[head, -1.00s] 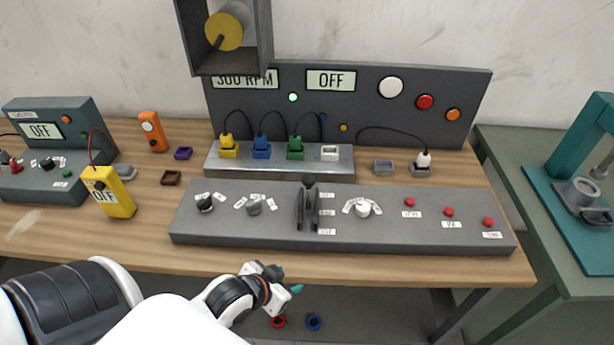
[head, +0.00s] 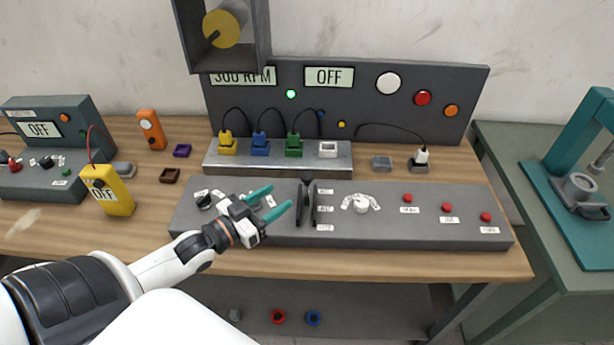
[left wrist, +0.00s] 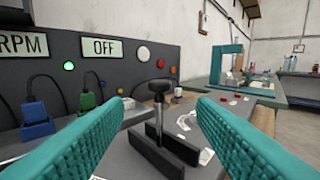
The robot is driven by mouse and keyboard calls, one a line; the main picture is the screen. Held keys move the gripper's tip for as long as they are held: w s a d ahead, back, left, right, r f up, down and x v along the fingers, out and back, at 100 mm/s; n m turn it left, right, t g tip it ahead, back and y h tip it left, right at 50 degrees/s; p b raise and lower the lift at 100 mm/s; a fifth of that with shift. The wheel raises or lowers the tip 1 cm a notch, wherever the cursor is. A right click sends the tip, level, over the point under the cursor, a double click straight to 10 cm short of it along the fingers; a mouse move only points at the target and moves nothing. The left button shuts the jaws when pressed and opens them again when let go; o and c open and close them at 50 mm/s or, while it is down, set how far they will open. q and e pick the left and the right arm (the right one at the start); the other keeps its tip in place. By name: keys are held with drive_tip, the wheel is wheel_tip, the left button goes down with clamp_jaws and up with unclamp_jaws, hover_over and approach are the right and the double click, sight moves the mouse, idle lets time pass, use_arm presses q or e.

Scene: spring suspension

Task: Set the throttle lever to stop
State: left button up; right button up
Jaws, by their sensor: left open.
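The throttle lever (head: 307,184) is a black T-handled lever standing in a black slotted guide (head: 306,208) in the middle of the grey control panel (head: 410,228). Its handle is at the far end of the guide, by the top label; the label text is too small to read. My left gripper (head: 281,200) is open and empty over the panel, just left of the lever. In the left wrist view the lever (left wrist: 159,100) stands upright ahead, between the two teal fingers (left wrist: 160,125) and beyond their tips. My right gripper is not in view.
Left knobs (head: 204,200) are partly behind my gripper. A white knob (head: 361,205) and red buttons (head: 447,207) are to the right. Behind is a plug strip (head: 340,165) with colored plugs and cables. A yellow meter (head: 108,190) stands at left. A box (head: 262,40) overhangs above.

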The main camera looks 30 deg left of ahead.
sight(307, 175)
use_arm(q)
drive_tip(key=p+x, duration=0.1)
drive_tip(key=x, duration=0.9)
drive_tip(key=shift+w+p, duration=0.3)
drive_tip(key=shift+p, duration=0.05)
drive_tip(key=shift+c, duration=0.6)
clamp_jaws()
